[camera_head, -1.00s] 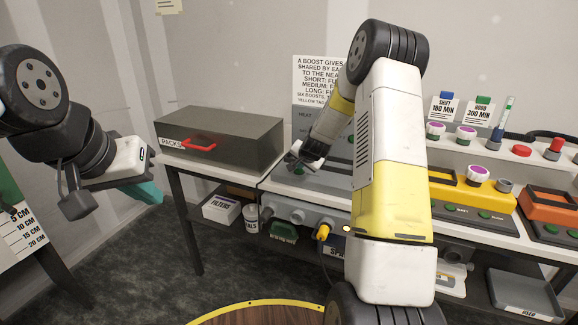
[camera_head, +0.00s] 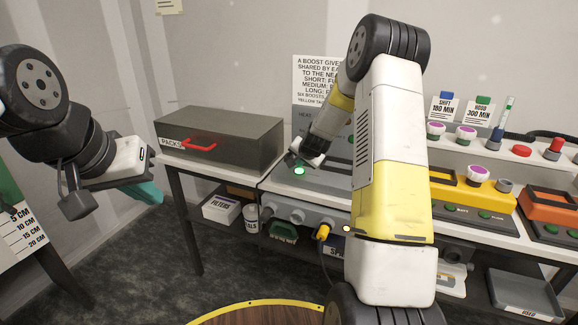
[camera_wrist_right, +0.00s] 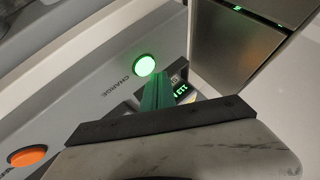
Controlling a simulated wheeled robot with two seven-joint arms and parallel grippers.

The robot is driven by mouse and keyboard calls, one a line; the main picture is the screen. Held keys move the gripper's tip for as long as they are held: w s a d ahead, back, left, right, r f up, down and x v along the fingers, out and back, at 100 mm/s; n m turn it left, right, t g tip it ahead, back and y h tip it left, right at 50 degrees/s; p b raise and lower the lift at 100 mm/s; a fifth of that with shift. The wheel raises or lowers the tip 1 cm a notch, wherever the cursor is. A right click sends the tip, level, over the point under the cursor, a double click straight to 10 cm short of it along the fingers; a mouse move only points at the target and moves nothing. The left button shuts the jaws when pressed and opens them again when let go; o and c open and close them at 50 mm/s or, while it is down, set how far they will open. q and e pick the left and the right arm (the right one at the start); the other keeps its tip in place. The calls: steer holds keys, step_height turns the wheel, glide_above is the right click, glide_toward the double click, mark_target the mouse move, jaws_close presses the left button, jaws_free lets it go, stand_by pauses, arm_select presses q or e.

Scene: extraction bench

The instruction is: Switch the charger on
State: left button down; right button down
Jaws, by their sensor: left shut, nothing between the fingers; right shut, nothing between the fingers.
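The charger (camera_head: 318,181) is a grey unit on the bench, largely hidden behind my right arm in the head view. Its CHARGE button (camera_wrist_right: 144,65) glows bright green in the right wrist view, and the glow also shows in the head view (camera_head: 299,171). My right gripper (camera_wrist_right: 158,88) is shut and empty, with its green fingertips right beside the lit button; I cannot tell if they touch it. A small green-digit display (camera_wrist_right: 181,91) is partly hidden behind the fingers. My left gripper (camera_head: 146,191) is shut and empty at the left, away from the bench.
An orange button (camera_wrist_right: 27,156) sits on the same panel. A dark PACKS box (camera_head: 220,137) with a red handle stands left of the charger. Yellow (camera_head: 470,190) and orange (camera_head: 550,207) units stand to the right. A wooden round top (camera_head: 262,315) is at the front.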

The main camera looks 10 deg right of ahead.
mark_target(300, 172)
steer(key=shift+r, duration=0.1)
steer(key=shift+r, duration=2.4)
steer(key=shift+r, duration=0.15)
steer(key=s+a+r+n+g+y, duration=0.1)
steer(key=s+a+r+n, duration=0.15)
steer(key=s+r, duration=0.6)
steer(key=s+a+r+n+y, duration=0.15)
steer(key=s+a+r, duration=0.25)
steer(key=s+r, duration=0.4)
steer(key=s+a+n+g, duration=0.1)
steer(key=s+n, duration=0.4)
steer(key=s, duration=2.1)
steer(key=shift+s+a+g+h, duration=0.2)
steer(key=shift+s+g+h, duration=0.15)
steer(key=shift+g, duration=0.15)
